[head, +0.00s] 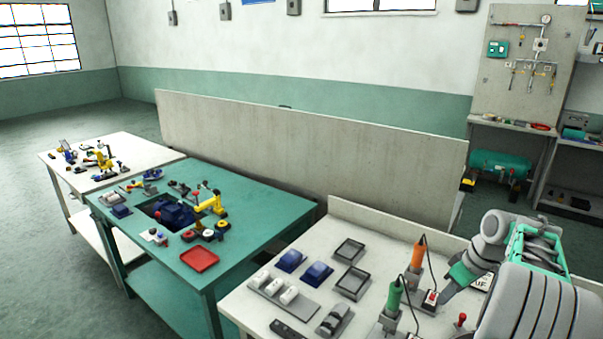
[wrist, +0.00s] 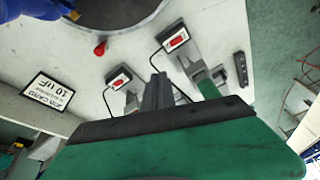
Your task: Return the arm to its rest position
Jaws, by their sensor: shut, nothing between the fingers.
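My arm is folded at the right of the head view, above the white bench (head: 245,299). My gripper (head: 446,295) points down and to the left over the right part of this bench. Its grey fingers look closed together, with nothing held. In the wrist view the fingers of my gripper (wrist: 158,84) stand together above the green gripper body, with the bench top beyond them. Part of the bench is hidden behind my arm in the head view.
An orange-handled tool (head: 418,256) and a green-handled tool (head: 394,298) stand upright close to the left of my gripper. A red knob (head: 461,319) is near it. Trays (head: 353,283) and blue parts (head: 317,274) lie further left. A job card (wrist: 48,91) lies on the bench.

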